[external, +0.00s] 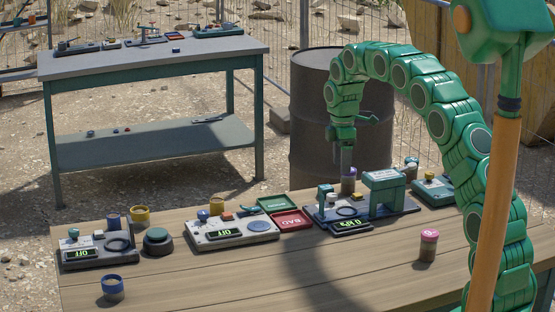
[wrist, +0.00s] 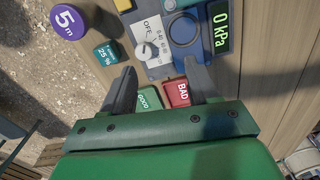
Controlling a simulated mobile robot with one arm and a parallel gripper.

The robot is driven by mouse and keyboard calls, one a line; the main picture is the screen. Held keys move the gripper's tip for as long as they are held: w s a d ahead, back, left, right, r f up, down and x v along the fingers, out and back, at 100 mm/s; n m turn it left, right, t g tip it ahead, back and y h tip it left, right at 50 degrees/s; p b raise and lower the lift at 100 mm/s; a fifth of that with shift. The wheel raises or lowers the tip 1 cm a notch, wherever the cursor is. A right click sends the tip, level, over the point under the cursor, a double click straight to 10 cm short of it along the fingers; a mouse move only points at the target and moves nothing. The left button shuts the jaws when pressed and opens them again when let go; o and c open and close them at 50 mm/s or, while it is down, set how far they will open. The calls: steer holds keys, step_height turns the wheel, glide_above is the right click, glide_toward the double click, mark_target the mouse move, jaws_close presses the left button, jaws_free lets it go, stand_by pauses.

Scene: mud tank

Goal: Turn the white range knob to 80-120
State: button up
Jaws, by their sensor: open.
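The white range knob (wrist: 146,51) sits on a light panel in the wrist view, with OFF and small range labels beside it. I cannot tell clearly which label it points to. The knob's panel is beside a blue unit whose green display (wrist: 221,30) reads 0 kPa. In the external view this device (external: 385,208) stands toward the back of the wooden table. My gripper (wrist: 158,80) is open and empty, its fingers apart on either side of the view below the knob. In the external view my gripper (external: 346,160) points down above the device's back edge.
A purple-capped jar (wrist: 68,20) and a teal block (wrist: 107,53) are near the knob. Green GOOD (external: 278,204) and red BAD (external: 291,220) trays lie left of the device. A pink-capped jar (external: 428,246) stands in front. The table's front middle is clear.

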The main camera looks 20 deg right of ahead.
mark_target(332, 195)
steer(key=shift+n, duration=0.8)
steer(key=w+f, duration=0.1)
steer(key=w+a+f, duration=0.1)
steer(key=w+f, duration=0.1)
steer(key=shift+w, duration=0.25)
steer(key=shift+f, duration=3.85)
steer(key=c, duration=1)
steer(key=shift+c, duration=0.2)
